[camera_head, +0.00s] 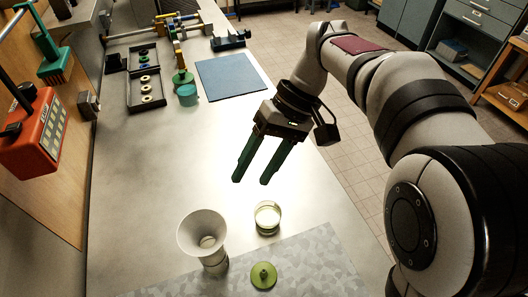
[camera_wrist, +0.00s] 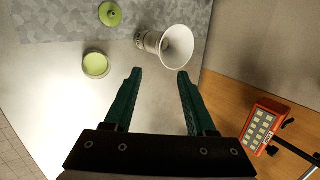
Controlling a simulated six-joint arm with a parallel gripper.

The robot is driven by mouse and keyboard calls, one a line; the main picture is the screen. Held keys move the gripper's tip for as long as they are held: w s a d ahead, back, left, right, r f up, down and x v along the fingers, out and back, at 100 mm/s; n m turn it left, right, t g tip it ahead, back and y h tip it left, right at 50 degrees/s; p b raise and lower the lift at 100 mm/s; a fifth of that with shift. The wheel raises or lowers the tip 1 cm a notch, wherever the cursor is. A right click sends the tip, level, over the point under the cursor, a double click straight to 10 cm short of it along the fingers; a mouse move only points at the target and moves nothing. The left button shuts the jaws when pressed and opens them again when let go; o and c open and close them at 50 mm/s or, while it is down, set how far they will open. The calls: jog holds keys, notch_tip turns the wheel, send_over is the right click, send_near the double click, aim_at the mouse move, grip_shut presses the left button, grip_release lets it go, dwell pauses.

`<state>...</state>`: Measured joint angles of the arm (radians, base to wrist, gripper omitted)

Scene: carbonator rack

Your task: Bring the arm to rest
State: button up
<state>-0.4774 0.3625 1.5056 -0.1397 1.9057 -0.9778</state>
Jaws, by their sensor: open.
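My gripper (camera_head: 252,178) is open and empty. In the head view its two dark green fingers point down and to the left, above the bare bench, with the arm reaching in from the right. In the wrist view the gripper (camera_wrist: 157,72) shows both fingers well apart with nothing between them. No held object shows in either view.
On the bench (camera_head: 140,190), a white funnel (camera_head: 203,232) sits on a vessel beside a round glass dish (camera_head: 267,217) and a green knobbed lid (camera_head: 263,275). A blue mat (camera_head: 232,78), black tray (camera_head: 147,88) and teal cup (camera_head: 187,95) stand farther back. A red keypad box (camera_head: 35,135) is left.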

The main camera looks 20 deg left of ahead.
jog(key=s+d+f+m+t, duration=0.2)
jog(key=s+d+m, duration=0.5)
jog(key=d, duration=0.4)
jog(key=s+d+f+m+t+h, duration=0.1)
jog(key=s+d+f+m+t, duration=0.2)
jog(key=s+d+m, duration=0.3)
jog(key=d+f+m, duration=0.1)
jog(key=d, duration=0.4)
jog(key=shift+s+f+h, duration=0.3)
jog(key=shift+s+f, duration=0.05)
jog(key=shift+s, duration=0.05)
